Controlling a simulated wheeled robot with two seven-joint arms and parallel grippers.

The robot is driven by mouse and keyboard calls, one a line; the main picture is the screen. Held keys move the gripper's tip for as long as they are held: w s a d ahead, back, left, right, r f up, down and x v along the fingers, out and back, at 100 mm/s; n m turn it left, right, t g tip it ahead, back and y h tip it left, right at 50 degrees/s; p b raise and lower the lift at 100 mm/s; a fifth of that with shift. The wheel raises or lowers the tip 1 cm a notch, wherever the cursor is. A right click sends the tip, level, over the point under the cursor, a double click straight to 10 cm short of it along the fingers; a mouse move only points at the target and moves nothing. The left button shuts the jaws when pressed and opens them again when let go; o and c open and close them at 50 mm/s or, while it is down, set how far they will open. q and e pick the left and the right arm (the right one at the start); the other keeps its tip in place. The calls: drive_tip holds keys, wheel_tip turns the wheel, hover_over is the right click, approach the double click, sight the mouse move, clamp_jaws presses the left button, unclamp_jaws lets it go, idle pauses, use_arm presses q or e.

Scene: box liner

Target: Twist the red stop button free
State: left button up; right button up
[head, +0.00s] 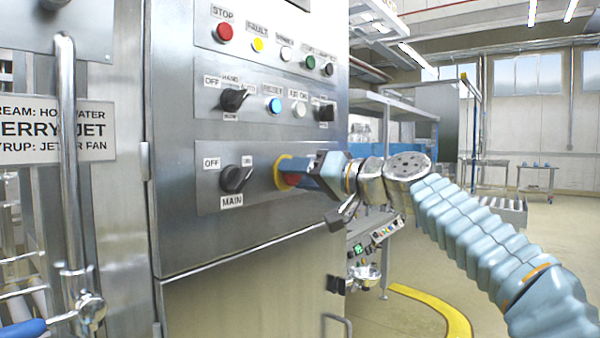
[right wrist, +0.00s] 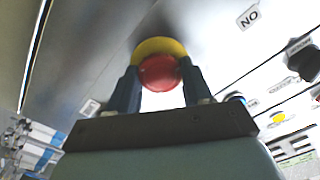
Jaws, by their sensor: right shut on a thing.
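The red stop button (head: 292,179) sits in a yellow collar (head: 281,164) on the lower panel, right of the MAIN switch. In the head view it is mostly hidden by my right gripper (head: 300,171). The right wrist view shows the round red cap (right wrist: 160,73) between the two dark fingers, with the yellow collar (right wrist: 158,47) behind it. My right gripper is shut on the red button, one finger on each side of it. Which way the button is turned I cannot tell. My left gripper is not in view.
Above are a smaller red STOP button (head: 224,32), other coloured buttons and several black knobs. The black MAIN knob (head: 236,179) is close left of my gripper. A metal pipe (head: 68,150) runs down the left. Open floor (head: 550,225) lies to the right.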

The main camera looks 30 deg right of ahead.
drive_tip(key=shift+r+m, duration=0.1)
drive_tip(key=shift+m, duration=1)
drive_tip(key=o, duration=1.1)
drive_tip(key=shift+c, duration=0.2)
drive_tip(key=b+v, duration=0.1)
drive_tip(key=v, duration=1.3)
drive_tip(key=shift+w, duration=0.1)
